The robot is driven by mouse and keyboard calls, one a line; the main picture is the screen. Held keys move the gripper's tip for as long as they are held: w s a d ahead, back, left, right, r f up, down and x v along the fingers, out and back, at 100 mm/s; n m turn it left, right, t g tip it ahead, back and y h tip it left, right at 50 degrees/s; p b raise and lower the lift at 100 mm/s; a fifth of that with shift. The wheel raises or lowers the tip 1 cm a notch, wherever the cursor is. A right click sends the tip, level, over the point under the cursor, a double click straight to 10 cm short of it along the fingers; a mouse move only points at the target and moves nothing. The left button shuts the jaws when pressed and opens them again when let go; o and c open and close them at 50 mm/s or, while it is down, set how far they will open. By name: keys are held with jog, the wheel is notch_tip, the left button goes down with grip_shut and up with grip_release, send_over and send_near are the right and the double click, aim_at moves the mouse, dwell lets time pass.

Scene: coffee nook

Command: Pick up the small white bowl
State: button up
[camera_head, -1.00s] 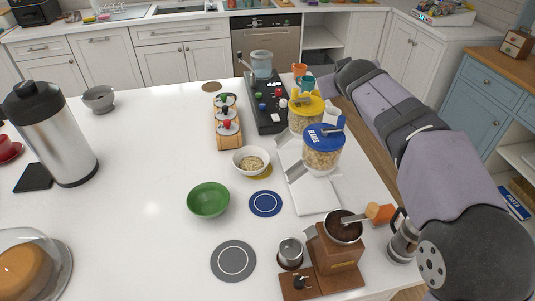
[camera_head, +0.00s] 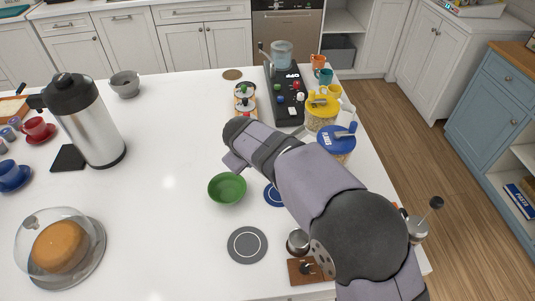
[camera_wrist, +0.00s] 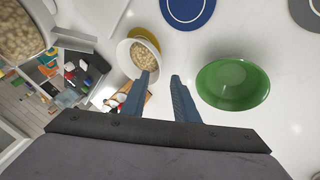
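The small white bowl (camera_wrist: 124,58) holds pale cereal-like pieces and stands upright, partly over a yellow coaster (camera_wrist: 149,36), in the wrist view. In the head view now my arm hides it. My gripper (camera_wrist: 162,75) is open and empty; its two blue-grey fingers are spread apart at the bowl's right edge. The left finger overlaps the bowl's lower right rim in the picture; I cannot tell whether it touches. The right finger lies between the white bowl and the green bowl (camera_wrist: 233,84).
The green bowl (camera_head: 227,189) stands near the arm. A jar with a blue lid (camera_head: 337,138) and a jar with a yellow lid (camera_head: 322,106) stand right of my arm. A blue coaster (camera_wrist: 187,8) and a grey coaster (camera_head: 247,245) lie flat. The left counter middle is clear.

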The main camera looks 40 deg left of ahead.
jog(key=shift+p+x, duration=1.6)
jog(key=shift+x, duration=1.4)
jog(key=shift+d, duration=0.1)
grip_shut()
